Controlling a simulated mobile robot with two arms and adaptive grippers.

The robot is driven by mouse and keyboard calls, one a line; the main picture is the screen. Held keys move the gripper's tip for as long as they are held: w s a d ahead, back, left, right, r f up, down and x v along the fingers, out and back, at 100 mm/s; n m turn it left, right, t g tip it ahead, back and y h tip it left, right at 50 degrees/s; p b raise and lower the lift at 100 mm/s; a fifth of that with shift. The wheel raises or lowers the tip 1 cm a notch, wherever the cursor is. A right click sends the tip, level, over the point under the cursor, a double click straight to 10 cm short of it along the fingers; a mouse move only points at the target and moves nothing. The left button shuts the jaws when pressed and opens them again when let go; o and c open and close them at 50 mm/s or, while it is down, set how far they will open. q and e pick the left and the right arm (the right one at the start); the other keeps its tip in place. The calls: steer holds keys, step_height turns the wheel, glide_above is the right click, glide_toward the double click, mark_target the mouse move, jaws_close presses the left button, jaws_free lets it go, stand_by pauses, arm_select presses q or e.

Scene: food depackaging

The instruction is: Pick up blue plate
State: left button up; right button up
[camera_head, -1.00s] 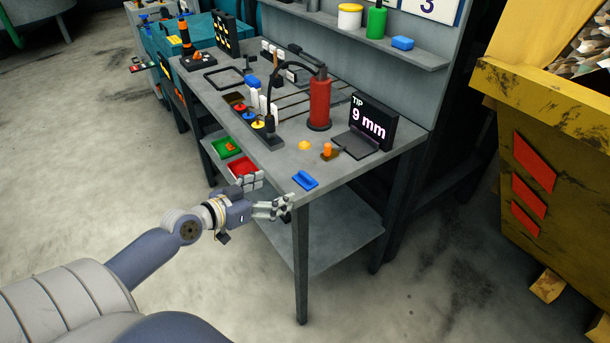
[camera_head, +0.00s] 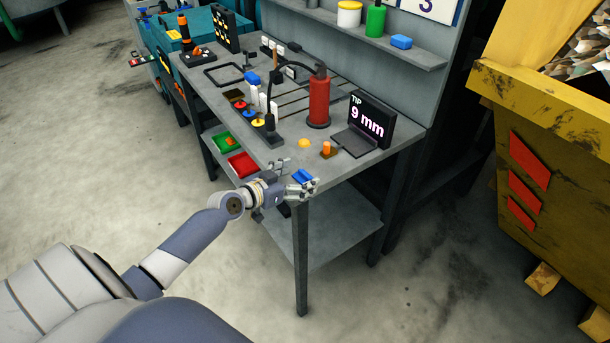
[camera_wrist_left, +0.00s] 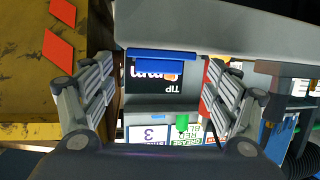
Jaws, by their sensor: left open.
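The blue plate (camera_head: 302,176) is a small blue piece at the front corner of the grey workbench (camera_head: 340,170). One finger of my left gripper partly covers it in the head view. My left gripper (camera_head: 290,178) is open and empty, right at the bench edge beside the plate. In the left wrist view, which looks upside down, the blue plate (camera_wrist_left: 162,54) lies at the bench edge ahead of the gap between the spread fingers of the gripper (camera_wrist_left: 156,88). I cannot tell whether they touch it. My right gripper is not in view.
A yellow lump (camera_head: 305,143), an orange-topped piece (camera_head: 326,150), a dark "9 mm" display (camera_head: 370,122) and a red cylinder (camera_head: 319,100) stand behind the plate. Red (camera_head: 243,164) and green (camera_head: 226,143) trays sit lower left. A yellow container (camera_head: 540,120) stands at right.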

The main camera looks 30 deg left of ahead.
arm_select(q)
steer(key=shift+w+f, duration=0.1)
steer(key=shift+w, duration=0.15)
steer(key=c, duration=1.2)
